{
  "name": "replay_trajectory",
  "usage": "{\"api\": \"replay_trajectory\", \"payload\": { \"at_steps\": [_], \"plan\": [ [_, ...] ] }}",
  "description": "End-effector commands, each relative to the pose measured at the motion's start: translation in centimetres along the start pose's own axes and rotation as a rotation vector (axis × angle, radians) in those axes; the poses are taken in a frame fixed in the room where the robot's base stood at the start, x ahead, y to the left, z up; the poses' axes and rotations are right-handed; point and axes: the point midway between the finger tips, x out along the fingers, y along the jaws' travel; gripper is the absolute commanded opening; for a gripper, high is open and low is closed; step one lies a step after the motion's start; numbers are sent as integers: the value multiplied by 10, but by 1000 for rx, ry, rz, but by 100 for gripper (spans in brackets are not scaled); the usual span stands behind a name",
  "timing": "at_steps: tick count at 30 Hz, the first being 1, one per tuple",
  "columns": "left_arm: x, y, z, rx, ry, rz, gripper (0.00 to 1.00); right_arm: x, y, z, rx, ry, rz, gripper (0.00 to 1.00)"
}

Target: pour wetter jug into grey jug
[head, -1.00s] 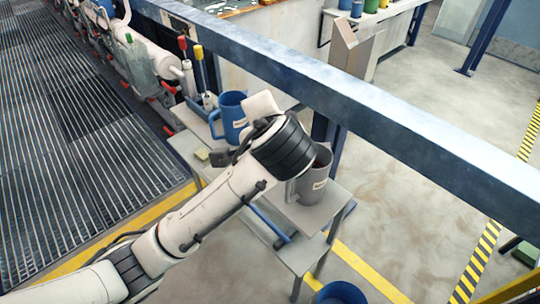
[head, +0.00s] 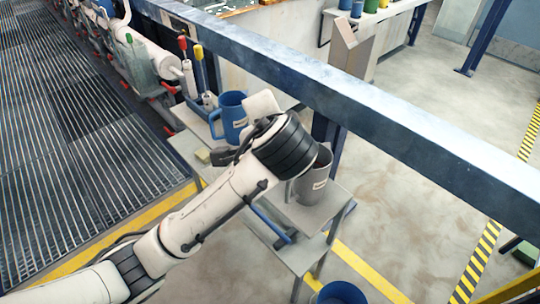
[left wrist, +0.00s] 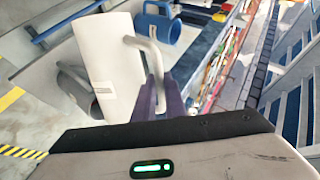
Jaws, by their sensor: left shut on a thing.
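In the left wrist view a white jug (left wrist: 105,60) with a small label and a bent grey handle is close to the camera. My left gripper (left wrist: 152,92) is shut on its handle. The grey jug (left wrist: 77,88) is partly hidden behind the white jug. In the head view the grey jug (head: 312,185) stands upright on a grey stand, just right of my left wrist, which partly covers it. My right gripper is in neither view.
A blue jug (head: 231,116) stands on the stand behind my wrist and also shows in the left wrist view (left wrist: 158,24). A long blue beam (head: 400,125) crosses behind the stand. A blue bucket (head: 341,293) is at the bottom.

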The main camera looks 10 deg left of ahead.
Motion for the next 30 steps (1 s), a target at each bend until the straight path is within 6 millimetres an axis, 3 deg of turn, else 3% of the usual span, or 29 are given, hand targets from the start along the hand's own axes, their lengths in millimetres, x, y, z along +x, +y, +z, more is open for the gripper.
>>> {"api": "replay_trajectory", "payload": {
  "at_steps": [19, 30],
  "plan": [
    [-5, -8, -22, 117, -78, -3, 0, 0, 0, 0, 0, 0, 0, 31],
    [-5, -8, -24, 133, -89, -2, 0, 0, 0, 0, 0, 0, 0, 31]
  ]
}}
